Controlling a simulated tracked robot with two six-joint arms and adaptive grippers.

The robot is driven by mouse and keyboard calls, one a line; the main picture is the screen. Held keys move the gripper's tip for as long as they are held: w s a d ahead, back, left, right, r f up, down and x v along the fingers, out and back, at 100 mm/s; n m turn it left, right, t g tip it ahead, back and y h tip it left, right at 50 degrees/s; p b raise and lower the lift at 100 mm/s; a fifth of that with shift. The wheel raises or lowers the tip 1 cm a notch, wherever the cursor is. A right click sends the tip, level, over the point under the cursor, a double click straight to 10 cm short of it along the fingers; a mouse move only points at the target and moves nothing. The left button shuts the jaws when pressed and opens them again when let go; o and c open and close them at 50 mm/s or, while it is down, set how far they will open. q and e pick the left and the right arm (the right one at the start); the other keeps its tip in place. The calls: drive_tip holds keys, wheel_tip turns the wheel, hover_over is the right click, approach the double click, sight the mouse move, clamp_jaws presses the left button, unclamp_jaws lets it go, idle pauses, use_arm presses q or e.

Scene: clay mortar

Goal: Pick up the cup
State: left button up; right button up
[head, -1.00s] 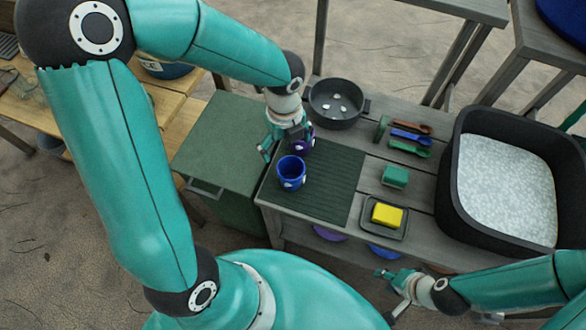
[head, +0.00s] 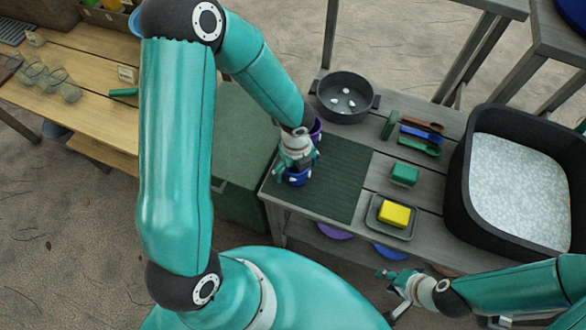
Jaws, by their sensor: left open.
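A blue cup (head: 299,180) stands on the dark green ribbed mat (head: 343,190), near the mat's left side. My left gripper (head: 297,172) is over the cup and hides most of it. Its fingers are open around or just beside the cup; I cannot tell whether they touch it. A purple cup (head: 317,128) stands just behind, partly hidden by my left arm. My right gripper (head: 392,284) is at the lower right, in front of the table and away from the cup; its jaws are too small to judge.
A dark pan (head: 346,97) stands behind the mat. Spoons (head: 420,138), a green block (head: 404,174) and a yellow sponge (head: 393,214) on a tray lie to the right. A black basin (head: 457,185) is further right. A green cabinet (head: 238,140) adjoins on the left.

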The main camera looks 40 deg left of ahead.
use_arm(q)
drive_tip(key=shift+f, duration=0.5)
drive_tip(key=shift+c, duration=0.2)
drive_tip(key=shift+s, duration=0.1)
drive_tip(key=c, duration=0.9)
drive_tip(key=shift+c, duration=0.3)
